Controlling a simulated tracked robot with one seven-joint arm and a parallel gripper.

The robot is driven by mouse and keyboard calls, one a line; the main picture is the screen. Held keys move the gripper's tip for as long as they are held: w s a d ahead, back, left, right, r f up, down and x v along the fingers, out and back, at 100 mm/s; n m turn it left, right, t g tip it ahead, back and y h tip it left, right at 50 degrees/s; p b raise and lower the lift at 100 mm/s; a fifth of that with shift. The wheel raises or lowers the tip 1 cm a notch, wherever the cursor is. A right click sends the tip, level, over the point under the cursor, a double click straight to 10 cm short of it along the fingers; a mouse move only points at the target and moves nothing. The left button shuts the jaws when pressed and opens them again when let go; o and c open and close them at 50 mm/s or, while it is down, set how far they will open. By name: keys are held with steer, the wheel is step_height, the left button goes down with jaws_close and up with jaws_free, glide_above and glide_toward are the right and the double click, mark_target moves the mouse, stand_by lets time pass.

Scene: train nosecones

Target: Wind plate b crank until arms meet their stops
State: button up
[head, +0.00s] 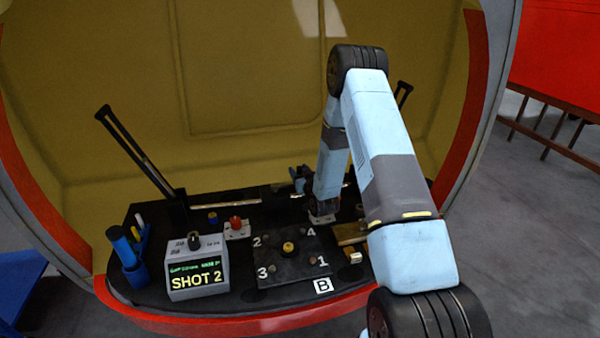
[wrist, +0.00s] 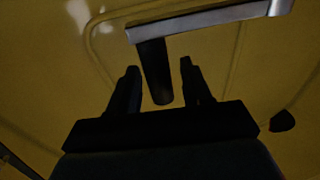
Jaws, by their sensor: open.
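My gripper (wrist: 158,66) is open in the wrist view, with one dark finger on each side of a dark round handle (wrist: 155,75). The handle hangs from a silver crank bar (wrist: 215,17). I cannot tell whether either finger touches it. In the head view my arm reaches down behind the black plate (head: 262,273) beside the B label (head: 323,286), and the crank there is not clearly seen. A black slotted arm (head: 140,150) stands tilted up at the left. Another slotted arm (head: 403,93) shows at the right, partly hidden by my arm.
A grey box reading SHOT 2 (head: 197,270), a blue holder (head: 135,273) and a red knob (head: 236,223) stand left of the plate. A brass-coloured block (head: 349,234) lies to the right. The curved yellow shell (head: 250,70) closes off the back.

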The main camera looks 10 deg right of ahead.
steer(key=shift+c, duration=0.3)
jaws_close()
steer(key=shift+d, duration=0.15)
